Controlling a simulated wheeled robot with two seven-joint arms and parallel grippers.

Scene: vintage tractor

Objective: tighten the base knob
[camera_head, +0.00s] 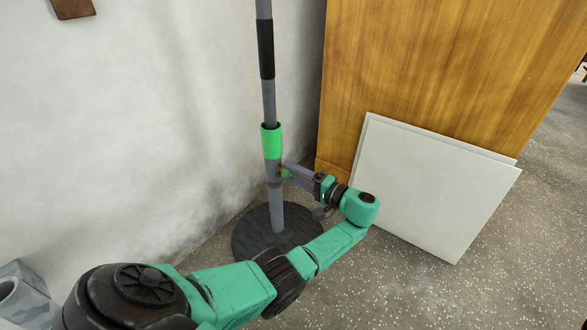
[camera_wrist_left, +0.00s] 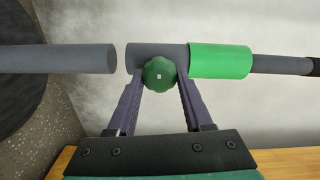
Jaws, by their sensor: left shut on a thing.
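The green base knob (camera_wrist_left: 159,73) is a lobed round knob with a small pale mark at its centre. It sits on the side of a grey pole (camera_head: 277,213), just below a bright green sleeve (camera_head: 271,141); the sleeve also shows in the left wrist view (camera_wrist_left: 220,61). My left gripper (camera_head: 286,172) reaches the pole from the right. In the left wrist view its two purple fingers (camera_wrist_left: 160,80) are closed on opposite sides of the knob. A narrow gap shows there between the lower tube (camera_wrist_left: 55,59) and the knob's tube. My right gripper is not in view.
The pole stands upright on a round dark base (camera_head: 254,239) on the speckled floor. A white wall is behind it. A wooden cabinet (camera_head: 440,60) and leaning white panels (camera_head: 430,190) are to the right. A grey object (camera_head: 25,295) is at lower left.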

